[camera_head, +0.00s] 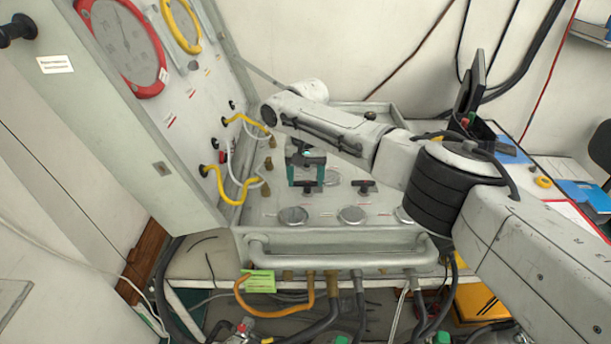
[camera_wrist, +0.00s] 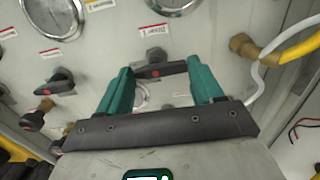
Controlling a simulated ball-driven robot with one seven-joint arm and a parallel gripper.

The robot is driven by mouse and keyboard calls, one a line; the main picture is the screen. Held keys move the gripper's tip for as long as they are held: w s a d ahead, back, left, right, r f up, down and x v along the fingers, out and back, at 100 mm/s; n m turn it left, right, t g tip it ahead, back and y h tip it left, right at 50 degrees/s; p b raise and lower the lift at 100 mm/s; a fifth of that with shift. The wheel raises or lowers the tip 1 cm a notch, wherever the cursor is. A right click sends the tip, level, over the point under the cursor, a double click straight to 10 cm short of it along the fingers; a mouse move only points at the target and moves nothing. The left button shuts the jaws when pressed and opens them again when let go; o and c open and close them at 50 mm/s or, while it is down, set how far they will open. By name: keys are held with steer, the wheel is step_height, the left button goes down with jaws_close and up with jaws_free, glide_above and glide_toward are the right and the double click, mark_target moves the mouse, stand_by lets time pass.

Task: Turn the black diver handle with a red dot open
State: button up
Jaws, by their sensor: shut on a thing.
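The black handle (camera_wrist: 158,70) with a red dot shows in the wrist view between the two teal fingers of my gripper (camera_wrist: 160,75). The handle lies crosswise from finger to finger, below a dark knob-like fitting on the pale panel. My gripper is shut on it, one finger at each end. In the head view my gripper (camera_head: 306,168) reaches down onto the grey panel and covers most of this handle. A dark bar (camera_head: 308,184) shows just below the fingers there.
Another black handle (camera_head: 363,187) stands to the right, with round gauges (camera_head: 352,215) in front. A second red-dotted handle (camera_wrist: 54,85) is at left in the wrist view. Yellow hoses (camera_head: 235,188) run at the left. A thick rail (camera_head: 340,242) edges the front.

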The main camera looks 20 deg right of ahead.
steer(key=shift+n, duration=0.3)
steer(key=shift+c, duration=0.4)
steer(key=shift+s+a+n, duration=0.1)
steer(key=shift+n, duration=0.7)
steer(key=n+b, duration=0.1)
steer(key=n, duration=0.5)
steer(key=shift+s, duration=0.1)
steer(key=n, duration=0.4)
steer(key=shift+s+d+n+b, duration=0.1)
steer(key=shift+d+n+b, duration=0.1)
steer(key=shift+n, duration=1.05)
steer(key=shift+d+n+b, duration=0.1)
steer(key=shift+n+b, duration=0.05)
steer(key=shift+n, duration=1.1)
steer(key=shift+r, duration=0.1)
steer(key=o, duration=1.1)
steer(key=shift+c, duration=0.2)
